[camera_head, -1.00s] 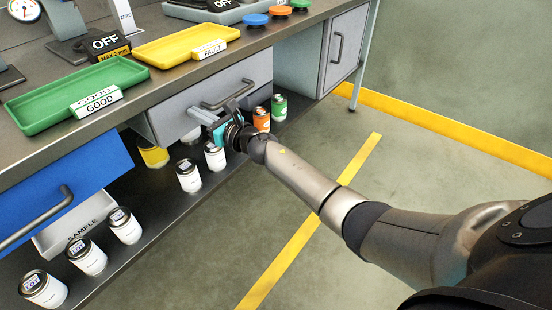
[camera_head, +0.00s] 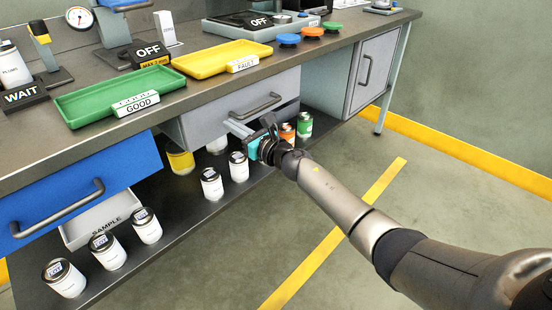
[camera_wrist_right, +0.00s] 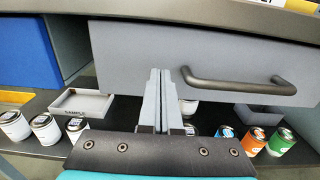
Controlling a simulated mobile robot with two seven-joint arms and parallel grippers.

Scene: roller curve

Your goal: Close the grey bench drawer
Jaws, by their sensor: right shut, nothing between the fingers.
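The grey drawer (camera_head: 205,121) is under the bench top, with a dark bar handle (camera_head: 255,107) on its front. A sliver of its left side shows in the head view, so it seems to stand out a little; how far I cannot tell. In the right wrist view the drawer front (camera_wrist_right: 130,50) fills the upper middle and the handle (camera_wrist_right: 240,86) is to the right. My right gripper (camera_head: 232,124) is shut and empty, its fingertips at the drawer front, just left of the handle. It also shows in the wrist view (camera_wrist_right: 160,75). Contact is hard to tell. My left gripper is out of view.
A blue drawer (camera_head: 85,180) with a handle is at left. Several cans stand on the lower shelf, including an orange can (camera_head: 287,133) and a green can (camera_head: 304,125) near my gripper. Green (camera_head: 85,107) and yellow (camera_head: 200,66) trays lie on the bench top. Floor at right is clear.

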